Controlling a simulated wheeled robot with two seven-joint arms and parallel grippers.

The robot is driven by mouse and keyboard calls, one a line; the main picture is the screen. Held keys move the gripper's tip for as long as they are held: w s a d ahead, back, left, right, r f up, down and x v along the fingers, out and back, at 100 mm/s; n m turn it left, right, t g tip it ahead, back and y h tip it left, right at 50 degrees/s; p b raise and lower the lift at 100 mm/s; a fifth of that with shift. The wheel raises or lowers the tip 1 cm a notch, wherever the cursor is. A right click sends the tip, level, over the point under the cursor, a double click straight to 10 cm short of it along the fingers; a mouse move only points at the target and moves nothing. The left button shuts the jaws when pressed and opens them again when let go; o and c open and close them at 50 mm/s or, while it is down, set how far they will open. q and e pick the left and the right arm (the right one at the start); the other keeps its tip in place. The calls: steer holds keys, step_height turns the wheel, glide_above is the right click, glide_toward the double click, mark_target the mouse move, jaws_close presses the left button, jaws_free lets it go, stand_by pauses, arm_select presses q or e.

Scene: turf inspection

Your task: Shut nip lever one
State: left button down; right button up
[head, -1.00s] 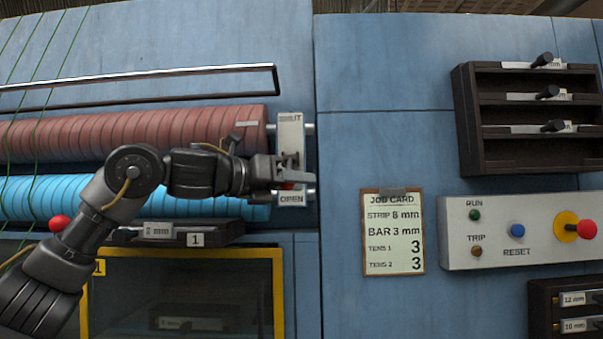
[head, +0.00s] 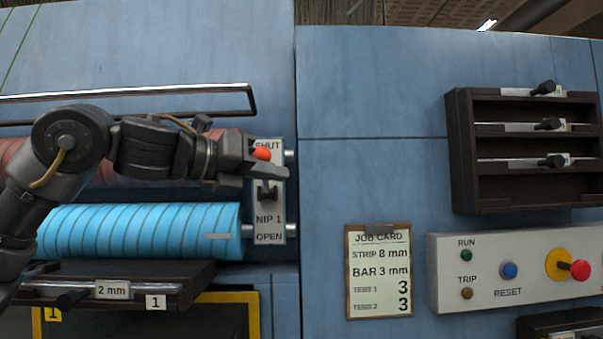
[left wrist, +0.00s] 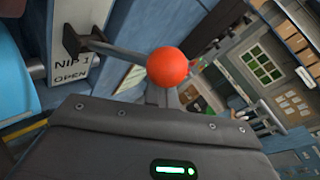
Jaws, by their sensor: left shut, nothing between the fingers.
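The nip lever one plate (head: 267,205) reads SHUT at the top, NIP 1 and OPEN at the bottom. The lever's red ball knob (head: 262,153) is at the upper end, by SHUT. In the left wrist view the knob (left wrist: 168,67) sits on a grey rod from a dark pivot (left wrist: 74,40). My left gripper (head: 281,171) is shut with nothing between its fingers, right at the knob and just below it in the head view. I cannot tell whether they touch. The gripper hides part of the lever and plate. My right gripper is out of view.
A blue ribbed roller (head: 140,230) and a reddish roller lie left of the plate. A 2 mm bar holder (head: 150,277) sits below. To the right are a job card (head: 378,270), a dark rack (head: 462,150) and a button panel (head: 440,275). The blue panel between is bare.

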arm_select(q)
steer(key=c, duration=2)
jaws_free()
steer(key=shift+s, duration=0.1)
steer(key=o, duration=0.7)
steer(key=shift+s, duration=0.25)
steer(key=shift+o, duration=1.2)
steer(key=shift+a, duration=0.1)
steer(key=shift+w+f, duration=0.15)
steer(key=shift+w, duration=0.05)
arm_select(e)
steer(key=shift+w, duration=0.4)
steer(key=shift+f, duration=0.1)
arm_select(q)
steer(key=b+v, duration=0.4)
steer(key=v, duration=0.6)
steer(key=shift+s+a, duration=0.15)
steer(key=shift+s, duration=0.15)
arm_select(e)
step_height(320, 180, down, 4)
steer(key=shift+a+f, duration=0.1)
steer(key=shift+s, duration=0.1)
